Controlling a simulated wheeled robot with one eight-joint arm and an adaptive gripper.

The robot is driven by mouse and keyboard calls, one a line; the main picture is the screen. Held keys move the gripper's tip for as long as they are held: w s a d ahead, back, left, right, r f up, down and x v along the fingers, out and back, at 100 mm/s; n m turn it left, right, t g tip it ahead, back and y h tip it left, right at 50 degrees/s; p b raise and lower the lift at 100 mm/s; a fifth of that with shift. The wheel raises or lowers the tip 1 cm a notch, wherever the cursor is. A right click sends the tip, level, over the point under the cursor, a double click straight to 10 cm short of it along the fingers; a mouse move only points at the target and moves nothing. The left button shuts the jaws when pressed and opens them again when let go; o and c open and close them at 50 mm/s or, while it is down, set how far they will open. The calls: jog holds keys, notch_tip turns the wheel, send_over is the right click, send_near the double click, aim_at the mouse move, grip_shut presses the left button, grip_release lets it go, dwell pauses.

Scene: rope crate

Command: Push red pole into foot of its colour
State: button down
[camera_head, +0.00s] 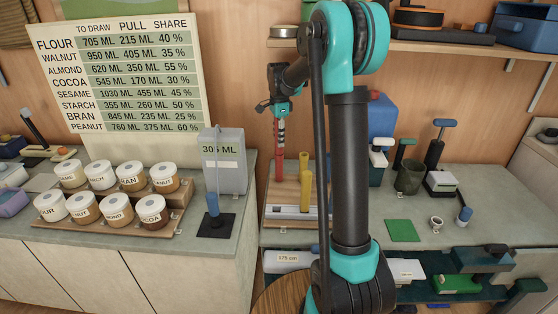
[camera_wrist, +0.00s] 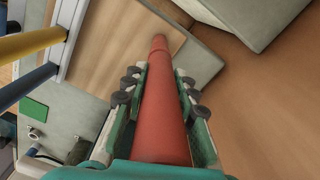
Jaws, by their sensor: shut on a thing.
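The red pole (camera_head: 280,140) hangs roughly upright below my gripper (camera_head: 280,98) in the head view. My gripper is shut on the pole near its upper part. In the wrist view the red pole (camera_wrist: 163,115) runs away from between the fingers of my gripper (camera_wrist: 160,85). Its far end lies over the wooden board (camera_wrist: 118,45). The board (camera_head: 283,195) also shows at the left end of the right counter in the head view. I cannot tell whether the pole's lower end touches anything. No red foot is visible.
The wrist view shows a yellow pole (camera_wrist: 30,42) and a blue pole (camera_wrist: 25,85) at left. A grey container (camera_head: 224,165) stands left of the board. My arm hides part of the counter.

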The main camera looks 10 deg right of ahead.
jog(key=c, duration=1.1)
grip_release()
